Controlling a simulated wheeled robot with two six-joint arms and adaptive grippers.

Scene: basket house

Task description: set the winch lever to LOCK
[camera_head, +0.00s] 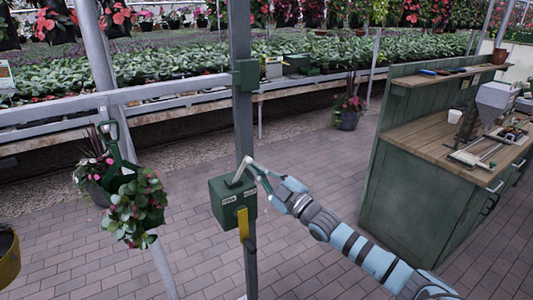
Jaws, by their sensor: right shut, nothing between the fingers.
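The winch is a dark green box (224,208) fixed to a grey upright post (245,125). Its front carries small white labels, too small to read with certainty. A short light grey lever (238,174) stands up from the top of the box and leans right. A yellow handle (243,224) hangs at the box's front right. My right gripper (251,163) is shut and empty, its fingertips close to the lever's upper end. I cannot tell whether they touch it. My left gripper is not in view.
A hanging flower basket (136,208) is at the left, close to a slanted grey pole (97,45). A green workbench (415,185) with a wooden top stands at the right. A potted plant (348,112) stands behind. The brick floor between is clear.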

